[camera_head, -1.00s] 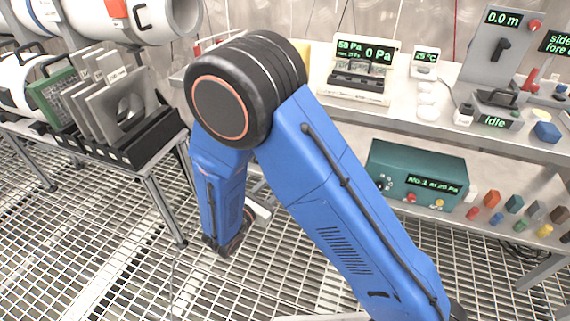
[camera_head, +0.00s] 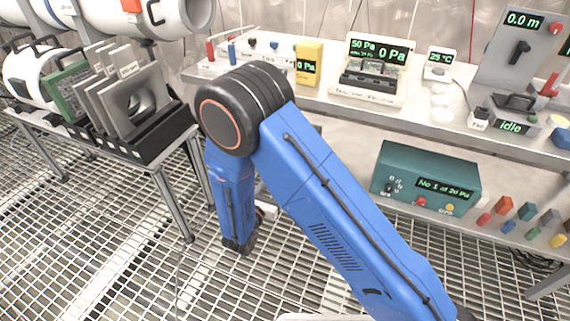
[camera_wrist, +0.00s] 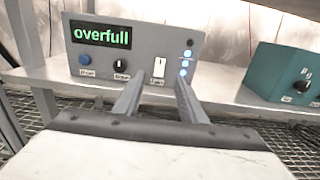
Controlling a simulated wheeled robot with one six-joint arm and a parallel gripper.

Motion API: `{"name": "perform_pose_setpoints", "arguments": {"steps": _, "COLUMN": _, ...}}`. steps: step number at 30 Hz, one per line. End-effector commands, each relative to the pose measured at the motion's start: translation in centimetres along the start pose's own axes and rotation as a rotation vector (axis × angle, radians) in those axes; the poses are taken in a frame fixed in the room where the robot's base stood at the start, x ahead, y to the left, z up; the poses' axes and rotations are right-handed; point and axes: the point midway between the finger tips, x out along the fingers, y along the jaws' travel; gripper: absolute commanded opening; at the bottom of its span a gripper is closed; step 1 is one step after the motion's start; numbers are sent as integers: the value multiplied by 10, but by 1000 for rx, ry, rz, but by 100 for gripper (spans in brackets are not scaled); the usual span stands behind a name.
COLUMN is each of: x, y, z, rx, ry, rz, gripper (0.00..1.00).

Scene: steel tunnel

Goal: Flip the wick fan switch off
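In the wrist view a grey control box (camera_wrist: 140,50) stands on a shelf with a green display reading "overfull". Its front has a blue button, a black knob (camera_wrist: 121,66), a white rocker switch (camera_wrist: 159,68) and a column of blue lights. The label under the switch is too small to read surely. My gripper (camera_wrist: 159,82) points at the box with two grey fingers apart and nothing between them. The fingertips are just below the switch in the picture, one to each side; I cannot tell how far short of it they are. My arm hides the box and gripper in the head view.
A teal box (camera_head: 427,180) stands on the shelf to the right. The bench above holds a yellow meter (camera_head: 309,64) and a pressure unit (camera_head: 376,70). A rack of grey plates (camera_head: 125,95) stands on the left table. The grated floor (camera_head: 100,240) is open.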

Motion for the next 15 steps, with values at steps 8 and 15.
{"name": "perform_pose_setpoints", "arguments": {"steps": 8, "x": 49, "y": -1, "z": 0, "rx": 0, "ry": 1, "rz": -4, "gripper": 38}}
{"name": "perform_pose_setpoints", "arguments": {"steps": 15, "x": 84, "y": -1, "z": 0, "rx": 1, "ry": 0, "rz": -3, "gripper": 38}}
